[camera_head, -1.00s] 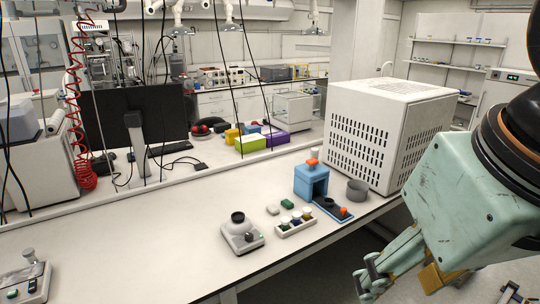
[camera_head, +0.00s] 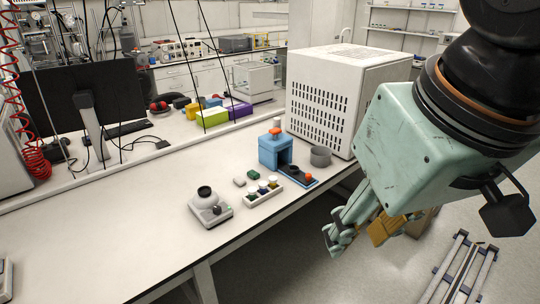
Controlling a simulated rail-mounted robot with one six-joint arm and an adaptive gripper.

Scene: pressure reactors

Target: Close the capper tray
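The capper (camera_head: 275,150) is a blue box-shaped device with an orange knob on top, standing on the bench in front of the large white perforated cabinet. Its dark blue tray (camera_head: 302,176) sticks out toward the bench's front edge. A dark round piece and an orange-red knob (camera_head: 309,177) sit on the tray. My gripper (camera_head: 333,242) hangs in front of the bench edge, to the lower right of the tray and apart from it. Its fingers point down and left and show edge-on, so their opening is unclear. I see nothing held in it.
A vial rack (camera_head: 262,191) with several capped vials and a small grey-white device (camera_head: 209,207) stand left of the tray. A grey cup (camera_head: 320,156) is right of the capper. The white cabinet (camera_head: 345,95) is behind.

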